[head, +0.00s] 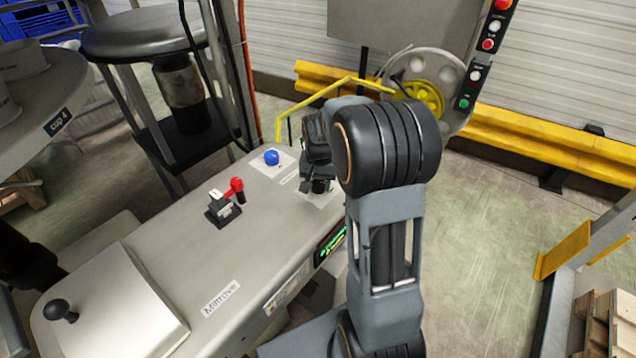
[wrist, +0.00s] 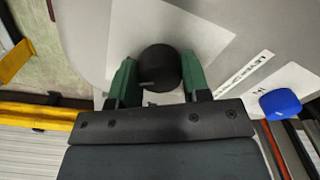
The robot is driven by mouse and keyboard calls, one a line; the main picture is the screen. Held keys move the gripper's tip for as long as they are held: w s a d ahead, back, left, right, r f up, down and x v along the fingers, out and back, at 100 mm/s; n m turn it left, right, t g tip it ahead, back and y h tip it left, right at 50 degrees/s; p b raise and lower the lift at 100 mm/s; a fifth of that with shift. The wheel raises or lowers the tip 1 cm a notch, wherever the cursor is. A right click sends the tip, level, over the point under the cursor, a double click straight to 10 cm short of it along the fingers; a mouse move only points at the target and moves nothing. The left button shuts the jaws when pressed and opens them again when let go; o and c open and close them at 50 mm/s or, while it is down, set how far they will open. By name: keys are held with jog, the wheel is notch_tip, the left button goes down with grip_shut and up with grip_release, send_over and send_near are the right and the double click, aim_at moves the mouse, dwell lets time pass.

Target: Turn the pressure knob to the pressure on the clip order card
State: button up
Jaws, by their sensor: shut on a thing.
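The pressure knob (wrist: 158,66) is a round black knob with a pale pointer line, on a white plate on the grey machine top. In the wrist view my gripper (wrist: 158,75) has its green fingers on either side of the knob, shut on it. The pointer line points to the left in that view. In the head view my gripper (head: 318,183) is over the right part of the machine top, and my arm hides much of it. The clip order card cannot be made out. A green-lit display (head: 331,244) is on the machine's side, its text too small to read.
A blue knob (head: 271,157) stands close by on the machine top; it also shows in the wrist view (wrist: 280,103). A red-handled lever (head: 236,190) stands nearer the front. A yellow bent rail (head: 315,100) and a reel (head: 424,90) are behind. Open floor lies to the right.

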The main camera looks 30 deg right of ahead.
aim_at(319, 182)
jog(key=n, duration=0.4)
jog(key=shift+n, duration=0.4)
jog(key=n, duration=0.9)
jog(key=shift+n, duration=0.4)
jog(key=shift+n+b, duration=0.3)
jog(key=shift+n, duration=2.1)
jog(key=o, duration=0.9)
jog(key=shift+o, duration=0.2)
notch_tip(319, 182, up, 14)
